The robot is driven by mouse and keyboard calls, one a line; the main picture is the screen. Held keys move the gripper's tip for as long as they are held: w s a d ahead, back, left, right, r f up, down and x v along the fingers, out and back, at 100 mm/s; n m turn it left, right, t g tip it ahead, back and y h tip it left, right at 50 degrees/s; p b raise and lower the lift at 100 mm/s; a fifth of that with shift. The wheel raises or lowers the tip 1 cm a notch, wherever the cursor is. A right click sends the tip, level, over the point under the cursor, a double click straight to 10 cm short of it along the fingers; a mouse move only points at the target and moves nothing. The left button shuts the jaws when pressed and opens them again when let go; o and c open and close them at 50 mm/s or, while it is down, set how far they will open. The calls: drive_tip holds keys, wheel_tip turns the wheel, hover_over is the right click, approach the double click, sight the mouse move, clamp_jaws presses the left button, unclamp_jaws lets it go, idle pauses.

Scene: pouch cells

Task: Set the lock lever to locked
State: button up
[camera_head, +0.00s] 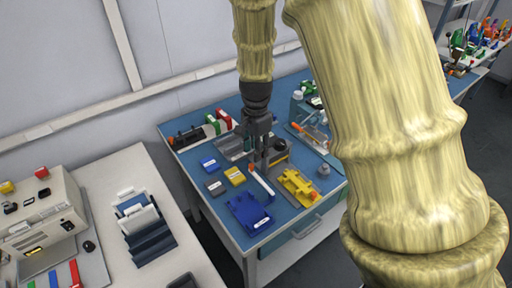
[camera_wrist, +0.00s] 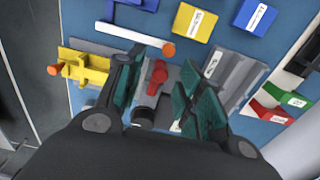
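My gripper (camera_wrist: 160,85) is open, with its two dark green-padded fingers apart in the wrist view. A red lever-like part (camera_wrist: 158,73) shows in the gap between them, above a dark round part (camera_wrist: 144,115). I see no finger clearly touching it, and I cannot tell its lock position. In the head view my gripper (camera_head: 264,157) points down over the middle of the blue bench. A white bar with an orange tip (camera_wrist: 130,38) lies just beyond the fingers; it also shows in the head view (camera_head: 262,181). I cannot tell for sure which part is the lock lever.
A yellow fixture (camera_wrist: 90,66) with an orange tip is left of the fingers in the wrist view. A grey channelled block (camera_wrist: 232,75) is to the right. Yellow (camera_wrist: 195,22) and blue (camera_wrist: 255,17) labelled blocks lie beyond. A blue fixture (camera_head: 249,214) is near the bench's front edge.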

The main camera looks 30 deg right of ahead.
drive_tip(key=shift+c, duration=0.4)
clamp_jaws()
drive_tip(key=shift+s+d+n+p, duration=0.6)
drive_tip(key=shift+n+p, duration=0.55)
drive_tip(key=shift+n, duration=1.2)
drive_tip(key=shift+s+d+n+p, duration=0.55)
drive_tip(key=shift+n+p, duration=0.55)
drive_tip(key=shift+n, duration=1.2)
drive_tip(key=shift+s+d+n+p, duration=0.6)
drive_tip(key=shift+n+p, duration=0.55)
drive_tip(key=shift+n, duration=1.2)
drive_tip(key=shift+o, duration=0.4)
unclamp_jaws()
